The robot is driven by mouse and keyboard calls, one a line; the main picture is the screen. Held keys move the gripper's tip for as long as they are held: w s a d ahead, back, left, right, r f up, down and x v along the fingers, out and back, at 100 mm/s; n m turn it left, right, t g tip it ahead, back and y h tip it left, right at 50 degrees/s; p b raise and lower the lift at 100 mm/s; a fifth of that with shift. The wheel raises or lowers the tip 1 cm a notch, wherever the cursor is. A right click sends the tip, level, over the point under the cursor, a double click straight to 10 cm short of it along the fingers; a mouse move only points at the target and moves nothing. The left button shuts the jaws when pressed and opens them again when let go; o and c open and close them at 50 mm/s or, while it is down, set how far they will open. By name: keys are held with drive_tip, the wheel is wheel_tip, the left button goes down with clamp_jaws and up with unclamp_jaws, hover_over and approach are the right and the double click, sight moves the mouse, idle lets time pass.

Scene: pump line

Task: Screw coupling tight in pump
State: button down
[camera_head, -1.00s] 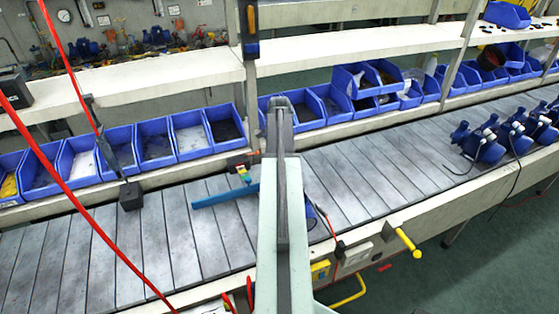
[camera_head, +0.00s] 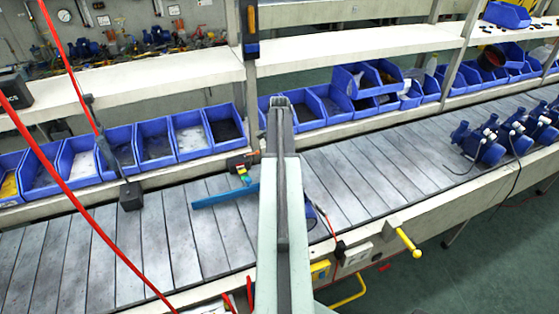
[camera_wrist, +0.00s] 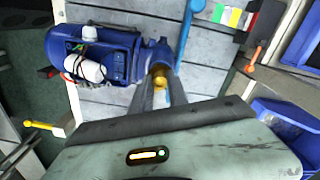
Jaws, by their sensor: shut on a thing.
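The blue pump (camera_wrist: 100,55) lies on the conveyor's grey slats in the wrist view, with a white cylinder on its side and a flanged end toward the right. The brass-coloured coupling (camera_wrist: 160,72) is at that flanged end, between my fingertips. My gripper (camera_wrist: 160,85) is shut on the coupling. The fingers hide part of it, so I cannot tell how deep it sits in the pump. In the head view my arm covers the gripper and coupling; only a small blue part of the pump (camera_head: 311,216) shows to the right of the arm.
A blue bar (camera_head: 225,196) with a coloured tag lies across the conveyor (camera_head: 170,240), left of my arm. Blue bins (camera_head: 154,145) line the conveyor's far side. Several more blue pumps (camera_head: 482,146) stand at the right. A yellow handle (camera_head: 409,242) sticks out from the near edge.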

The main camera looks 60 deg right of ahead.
drive_tip(key=shift+m, duration=0.6)
drive_tip(key=m, duration=0.3)
drive_tip(key=shift+m, duration=0.3)
drive_tip(key=m, duration=0.3)
